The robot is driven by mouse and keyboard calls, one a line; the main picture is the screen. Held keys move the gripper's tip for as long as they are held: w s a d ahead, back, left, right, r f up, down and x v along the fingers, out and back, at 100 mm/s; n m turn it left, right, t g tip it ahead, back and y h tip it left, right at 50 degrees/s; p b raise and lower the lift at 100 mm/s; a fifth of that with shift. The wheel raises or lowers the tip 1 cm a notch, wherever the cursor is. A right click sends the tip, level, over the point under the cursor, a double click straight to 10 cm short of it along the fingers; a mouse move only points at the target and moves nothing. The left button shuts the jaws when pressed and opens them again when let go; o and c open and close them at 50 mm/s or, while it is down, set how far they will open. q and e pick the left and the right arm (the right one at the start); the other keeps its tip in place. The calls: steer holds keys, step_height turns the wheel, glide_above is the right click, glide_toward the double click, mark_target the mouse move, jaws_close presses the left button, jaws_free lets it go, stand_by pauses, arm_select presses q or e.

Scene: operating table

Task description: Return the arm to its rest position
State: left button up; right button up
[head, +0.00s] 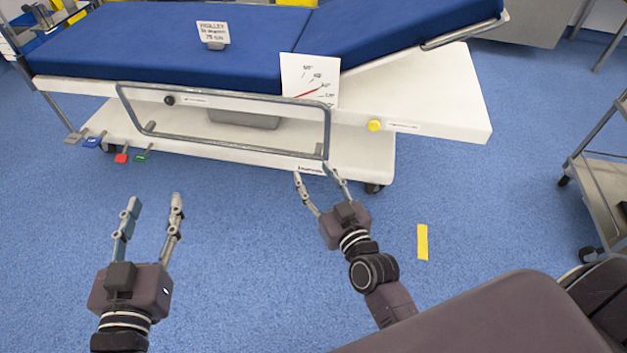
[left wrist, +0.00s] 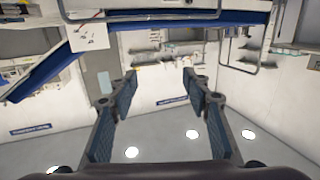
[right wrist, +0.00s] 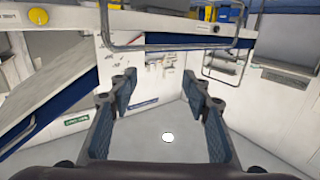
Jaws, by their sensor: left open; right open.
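My left gripper (head: 148,222) is open and empty above the blue floor, in front of the operating table. Its spread fingers also show in the left wrist view (left wrist: 158,95). My right gripper (head: 322,183) is open and empty, close in front of the lower right end of the side rail in the head view. Its fingers show apart in the right wrist view (right wrist: 160,95) with nothing between them. The operating table (head: 440,95) has a blue mattress (head: 130,45), with its right section tilted up. I cannot tell whether the right gripper touches the rail.
A metal side rail (head: 230,147) hangs on the table's near side. Coloured pedals (head: 121,157) sit low at left. A trolley (head: 600,185) stands at right. Floor around a yellow strip (head: 422,242) is clear.

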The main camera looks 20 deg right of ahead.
steer(key=shift+s+a, duration=0.1)
stand_by(0.5)
